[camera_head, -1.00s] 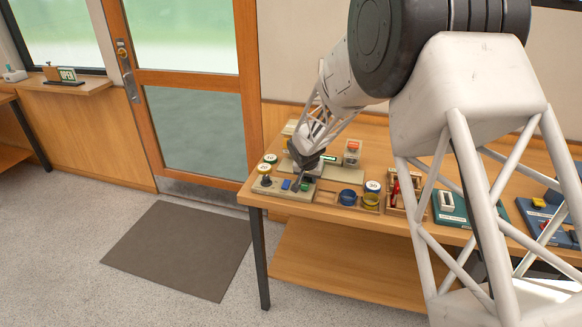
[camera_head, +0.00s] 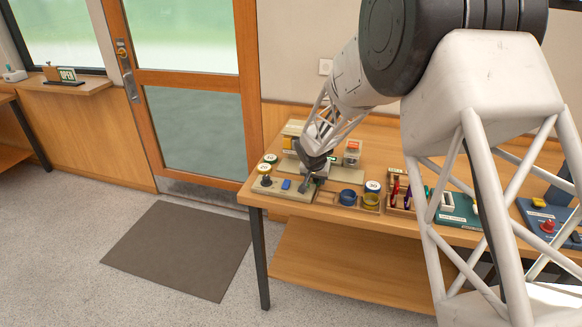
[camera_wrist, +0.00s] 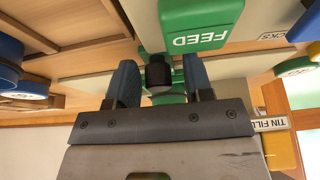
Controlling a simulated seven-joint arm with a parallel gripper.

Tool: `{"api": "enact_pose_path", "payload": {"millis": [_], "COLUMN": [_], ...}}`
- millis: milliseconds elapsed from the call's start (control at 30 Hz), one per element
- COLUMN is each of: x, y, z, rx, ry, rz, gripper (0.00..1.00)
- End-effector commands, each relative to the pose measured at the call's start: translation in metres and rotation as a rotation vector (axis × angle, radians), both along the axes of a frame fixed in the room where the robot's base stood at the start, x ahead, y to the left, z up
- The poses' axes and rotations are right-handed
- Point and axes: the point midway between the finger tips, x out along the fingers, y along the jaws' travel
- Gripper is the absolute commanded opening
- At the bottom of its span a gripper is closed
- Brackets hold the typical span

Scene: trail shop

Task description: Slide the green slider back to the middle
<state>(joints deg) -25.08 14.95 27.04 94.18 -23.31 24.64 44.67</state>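In the wrist view, a green block lettered FEED (camera_wrist: 197,20) is at the top, just beyond my gripper (camera_wrist: 159,64). A short black cylindrical knob (camera_wrist: 158,74) with green around it sits between the two blue-grey fingers. The fingers stand apart with small gaps beside the knob, and I see no clear grip. I cannot tell for sure whether the knob or the FEED block is the green slider. In the head view, my gripper (camera_head: 305,183) points down at the right end of a beige control panel (camera_head: 273,190), hiding the green part there.
A small clear-sided box (camera_head: 352,152) is behind.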

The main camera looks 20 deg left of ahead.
Motion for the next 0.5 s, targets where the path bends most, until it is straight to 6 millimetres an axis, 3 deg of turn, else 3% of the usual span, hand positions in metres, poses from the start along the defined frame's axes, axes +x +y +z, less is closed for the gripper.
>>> {"api": "enact_pose_path", "payload": {"millis": [500], "x": [0.0], "y": [0.0], "z": [0.01], "rx": [0.0], "ry": [0.0], "rz": [-0.001], "gripper": [0.47]}}
